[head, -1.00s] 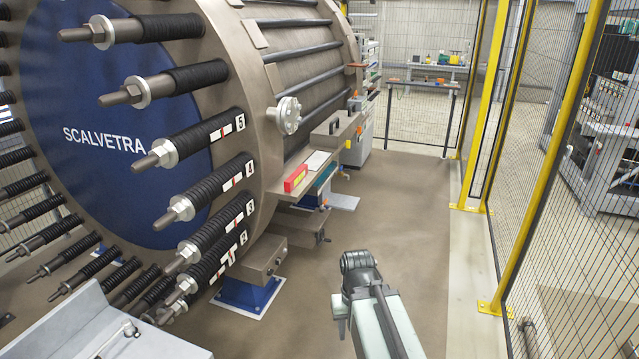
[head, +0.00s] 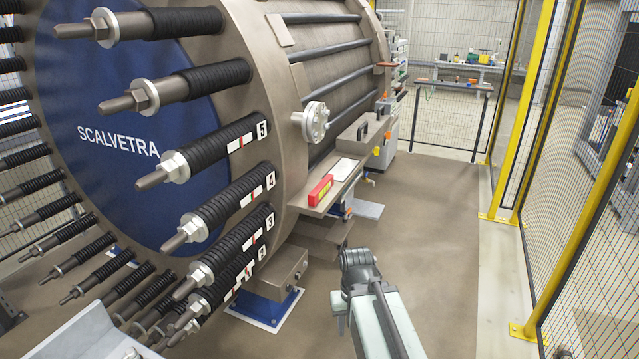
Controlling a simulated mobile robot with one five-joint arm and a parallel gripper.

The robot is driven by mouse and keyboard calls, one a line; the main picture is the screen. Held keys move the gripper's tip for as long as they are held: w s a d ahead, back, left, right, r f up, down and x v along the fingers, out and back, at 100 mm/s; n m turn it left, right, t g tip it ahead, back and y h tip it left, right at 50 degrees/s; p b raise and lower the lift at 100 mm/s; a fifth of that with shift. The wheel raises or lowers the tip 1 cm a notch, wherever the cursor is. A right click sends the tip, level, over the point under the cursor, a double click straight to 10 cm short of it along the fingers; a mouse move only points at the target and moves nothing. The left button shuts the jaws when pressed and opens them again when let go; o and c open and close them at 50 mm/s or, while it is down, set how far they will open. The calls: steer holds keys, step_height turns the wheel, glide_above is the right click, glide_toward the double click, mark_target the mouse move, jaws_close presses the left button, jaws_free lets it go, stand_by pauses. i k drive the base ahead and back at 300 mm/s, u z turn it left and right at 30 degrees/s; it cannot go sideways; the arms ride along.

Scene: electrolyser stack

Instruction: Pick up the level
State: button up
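I cannot make out the fingers of my gripper. Nothing is seen touching the level.
The stack (head: 236,40) fills the left, with several threaded rods jutting forward. A round flange (head: 315,122) sticks out above the ledge. A pale sheet (head: 345,169) lies behind the level. Open floor (head: 430,230) extends to a mesh fence with yellow posts (head: 517,110).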

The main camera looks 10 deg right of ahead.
mark_target(317, 194)
steer(key=z, duration=0.2)
steer(key=k, duration=0.5)
steer(key=z, duration=0.95)
steer(key=i, duration=2.5)
steer(key=u, duration=4.15)
